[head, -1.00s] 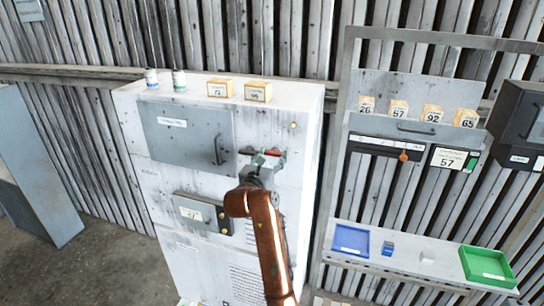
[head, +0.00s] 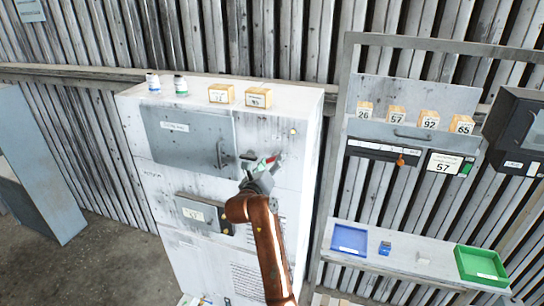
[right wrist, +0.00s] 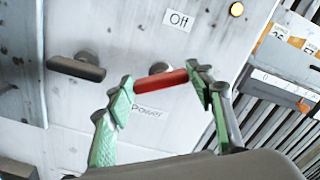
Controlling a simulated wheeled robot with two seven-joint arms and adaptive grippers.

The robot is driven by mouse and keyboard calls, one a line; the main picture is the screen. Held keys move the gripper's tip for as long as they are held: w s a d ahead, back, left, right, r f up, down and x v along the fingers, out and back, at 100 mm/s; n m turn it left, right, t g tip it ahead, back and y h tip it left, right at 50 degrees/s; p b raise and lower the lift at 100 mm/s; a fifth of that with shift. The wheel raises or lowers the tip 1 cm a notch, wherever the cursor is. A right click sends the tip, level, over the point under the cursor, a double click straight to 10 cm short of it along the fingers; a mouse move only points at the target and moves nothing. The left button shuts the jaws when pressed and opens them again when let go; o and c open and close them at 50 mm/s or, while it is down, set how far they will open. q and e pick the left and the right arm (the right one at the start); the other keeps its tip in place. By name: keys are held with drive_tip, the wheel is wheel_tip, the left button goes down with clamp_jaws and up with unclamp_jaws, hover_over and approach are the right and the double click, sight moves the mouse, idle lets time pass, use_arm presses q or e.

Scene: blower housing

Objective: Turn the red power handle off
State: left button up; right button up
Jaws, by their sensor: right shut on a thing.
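The red power handle (right wrist: 162,80) is on the front of the white cabinet, between the "Off" label (right wrist: 178,20) above and the "Power" label (right wrist: 147,112) below. In the head view its red part (head: 271,160) is small and partly covered by my right gripper (head: 263,172). In the right wrist view, the green-padded fingers of my right gripper (right wrist: 164,94) are on either side of the handle and shut on it. The right finger meets the handle's right end; contact at the left finger is hard to see. My left gripper is not in view.
A dark handle (right wrist: 76,68) sticks out left of the red one. A grey door (head: 188,136) with a pull handle is on the cabinet's left. A rack with numbered blocks (head: 429,119), a blue tray (head: 349,238) and a green tray (head: 482,265) stands at the right.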

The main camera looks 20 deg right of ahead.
drive_tip(key=shift+n, duration=1)
drive_tip(key=shift+n+p, duration=0.3)
drive_tip(key=shift+n, duration=0.6)
drive_tip(key=n, duration=0.3)
drive_tip(key=shift+a+f+n, duration=0.1)
drive_tip(key=shift+n, duration=2.1)
drive_tip(key=shift+f, duration=0.1)
drive_tip(key=o, duration=1.2)
drive_tip(key=shift+w, duration=0.1)
drive_tip(key=shift+c, duration=0.2)
